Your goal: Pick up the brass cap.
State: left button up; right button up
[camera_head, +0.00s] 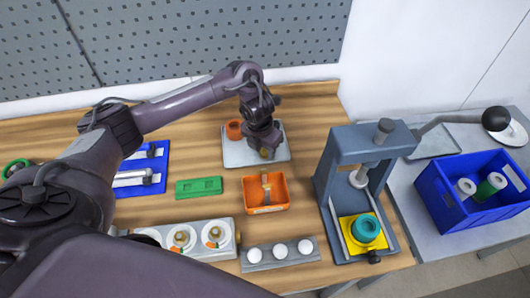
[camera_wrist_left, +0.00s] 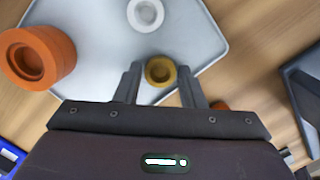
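The brass cap (camera_wrist_left: 160,71) is a small round gold piece with a hollow centre, on the light grey tray (camera_wrist_left: 209,48). In the head view, a bit of the cap (camera_head: 264,153) shows below my left gripper (camera_head: 263,146) on the tray (camera_head: 236,156). In the left wrist view my left gripper (camera_wrist_left: 160,84) is open. Its two fingers are on either side of the cap, with a gap visible at each side. How high the fingertips are above the tray is hard to tell. My right gripper is not in view.
An orange ring stack (camera_wrist_left: 36,58) and a white ring (camera_wrist_left: 145,14) share the tray. In the head view, an orange bin (camera_head: 265,208) stands in front, a green block (camera_head: 198,187) to the left, and a blue-grey press (camera_head: 340,165) to the right.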

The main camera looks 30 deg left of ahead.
pick_arm(q)
jog(key=c, duration=0.6)
jog(key=shift+c, duration=0.3)
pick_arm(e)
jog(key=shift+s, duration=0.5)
pick_arm(q)
jog(key=shift+r, duration=0.1)
